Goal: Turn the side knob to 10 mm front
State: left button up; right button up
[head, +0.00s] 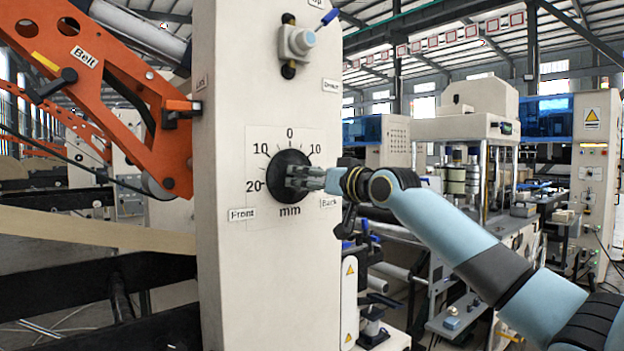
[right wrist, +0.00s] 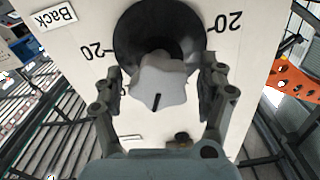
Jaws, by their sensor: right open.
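The side knob (head: 277,172) is on the pale machine column, with a black round base inside a printed scale marked 20, 10, 0, 10 and mm. In the right wrist view its grey lobed grip (right wrist: 160,88) has a black mark pointing down, roughly towards the scale's 0 side; I cannot read the exact value. My right gripper (head: 308,178) is in front of the knob. In the wrist view the right gripper's fingers (right wrist: 162,78) stand open on either side of the grip, with no clear contact. My left gripper is not in view.
The Front label (head: 242,214) is left below the dial and the Back label (head: 329,202) right below it. A valve-like fitting (head: 297,42) sits higher on the column (head: 262,290). An orange arm frame (head: 105,90) stands close at left. More machinery stands behind at right.

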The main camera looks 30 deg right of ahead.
jog(key=c, duration=1.2)
jog(key=shift+f+n, duration=0.1)
jog(key=shift+n, duration=0.2)
jog(key=shift+n+b, duration=0.9)
jog(key=shift+n, duration=0.3)
jog(key=n+b, duration=0.1)
jog(key=n, duration=0.2)
jog(key=shift+n+b, duration=0.3)
jog(key=n+b, duration=0.1)
jog(key=n, duration=0.3)
jog(key=shift+d, duration=0.1)
jog(key=shift+n+b, duration=0.6)
jog(key=shift+n, duration=1.5)
